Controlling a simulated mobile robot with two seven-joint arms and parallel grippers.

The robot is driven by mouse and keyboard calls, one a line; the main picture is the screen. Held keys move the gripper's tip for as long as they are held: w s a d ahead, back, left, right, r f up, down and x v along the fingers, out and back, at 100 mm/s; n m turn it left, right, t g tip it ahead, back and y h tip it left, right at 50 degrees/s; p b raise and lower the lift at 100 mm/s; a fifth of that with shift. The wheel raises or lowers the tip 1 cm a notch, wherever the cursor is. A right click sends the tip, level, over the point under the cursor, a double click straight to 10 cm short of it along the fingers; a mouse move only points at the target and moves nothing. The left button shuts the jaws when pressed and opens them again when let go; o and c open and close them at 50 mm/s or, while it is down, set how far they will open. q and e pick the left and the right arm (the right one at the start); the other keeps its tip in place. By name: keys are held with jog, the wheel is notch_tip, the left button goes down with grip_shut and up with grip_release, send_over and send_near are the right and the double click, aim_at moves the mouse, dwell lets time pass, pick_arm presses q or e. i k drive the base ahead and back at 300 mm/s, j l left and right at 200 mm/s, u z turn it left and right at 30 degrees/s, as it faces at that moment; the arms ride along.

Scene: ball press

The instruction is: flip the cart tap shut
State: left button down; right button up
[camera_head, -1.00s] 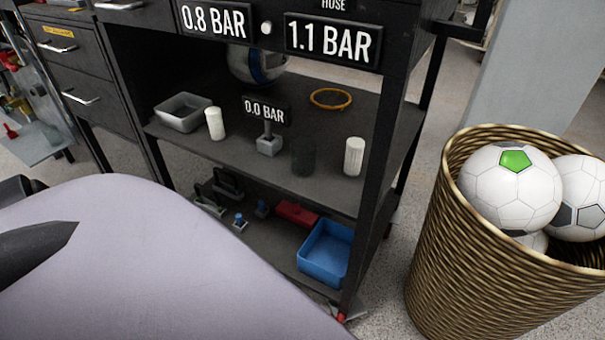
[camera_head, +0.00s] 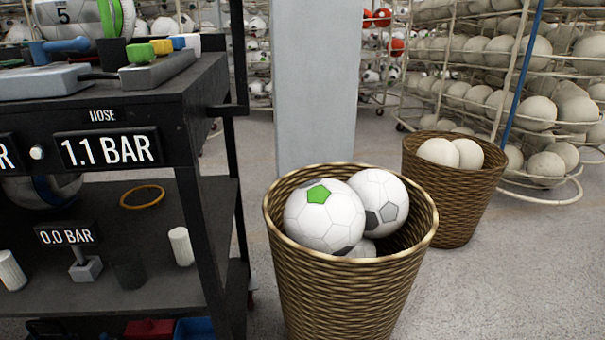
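The black cart (camera_head: 150,112) stands at the left, cut off by the picture's left edge. On its top a blue lever-like part (camera_head: 62,46) lies at the far left, beside a ball marked 5 (camera_head: 70,14); I cannot tell for sure whether it is the tap. The cart's front carries a HOSE label, a 1.1 BAR display (camera_head: 110,149) and a small white round knob (camera_head: 37,153). Neither of my grippers is in view.
A wicker basket of footballs (camera_head: 350,285) stands just right of the cart, with a second basket (camera_head: 452,195) behind it. A grey pillar (camera_head: 317,85) and ball racks (camera_head: 500,75) fill the back. Floor is clear at lower right.

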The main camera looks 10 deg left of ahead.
aim_at(40, 50)
jog(key=k+j, duration=0.15)
jog(key=k, duration=0.3)
jog(key=k+j, duration=0.1)
jog(key=k, duration=0.35)
